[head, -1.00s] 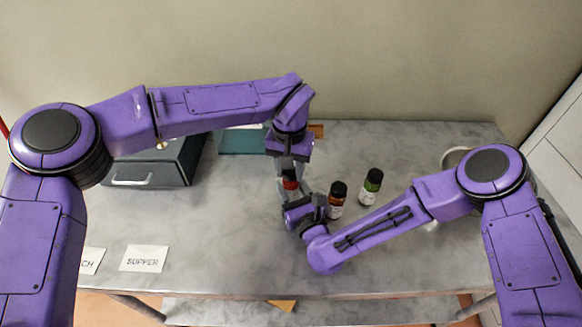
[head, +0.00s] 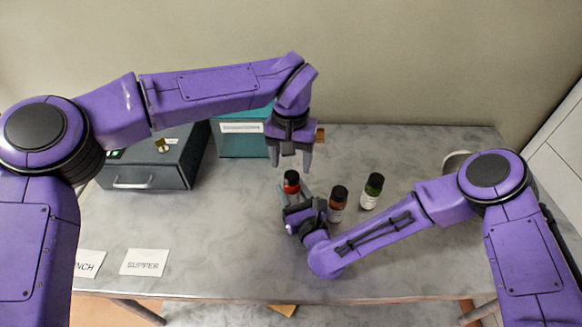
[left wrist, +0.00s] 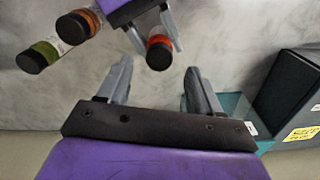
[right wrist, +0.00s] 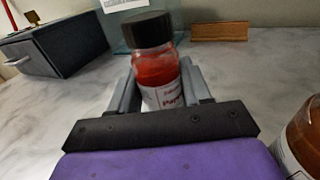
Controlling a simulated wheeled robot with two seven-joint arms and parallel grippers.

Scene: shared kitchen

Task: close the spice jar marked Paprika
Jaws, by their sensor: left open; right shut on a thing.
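The Paprika jar (right wrist: 160,72) stands upright in the right wrist view, with red contents, a partly hidden label and a black lid (right wrist: 147,29) on its mouth. My right gripper (right wrist: 160,92) is shut on the jar's body. In the head view the jar (head: 291,187) shows between my arms, with the right gripper (head: 297,200) around its lower part. My left gripper (head: 293,160) is open and empty, just above and behind the jar. In the left wrist view the jar's lid (left wrist: 159,56) lies beyond the open left fingers (left wrist: 160,85), apart from them.
A brown-orange jar (head: 338,203) and a green jar (head: 372,190) stand right of the Paprika jar. A grey lockbox (head: 150,165) and a teal box (head: 240,140) stand at the back left. Paper cards, one marked SUPPER (head: 145,262), lie front left.

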